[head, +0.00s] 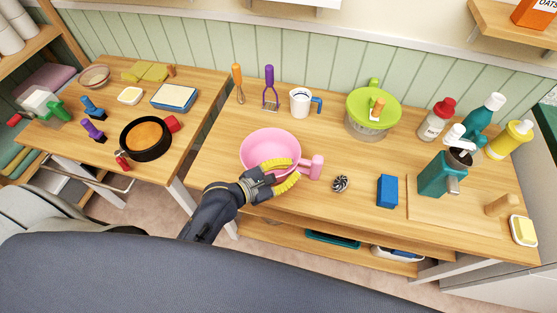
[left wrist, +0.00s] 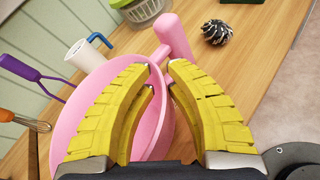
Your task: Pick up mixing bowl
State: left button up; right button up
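The pink mixing bowl (head: 262,143) stands upright on the wooden table, left of the middle, with its stubby handle (head: 316,167) to the right. My left gripper (head: 298,169) is at the bowl's near right side, by the handle. In the left wrist view its yellow fingers (left wrist: 161,67) straddle the pink wall of the bowl (left wrist: 92,92), with their tips a small gap apart, just short of the handle (left wrist: 175,36). Whether the fingers press on the wall is not clear. My right gripper is out of view.
A dark whisk-like ball (head: 341,184) and a blue block (head: 387,191) lie right of the handle. A white cup (head: 300,102) and a green-lidded container (head: 371,108) stand behind. The left table holds a pan (head: 146,138).

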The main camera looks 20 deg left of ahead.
pick_arm(q)
grip_shut()
jog(key=shift+r, duration=0.1)
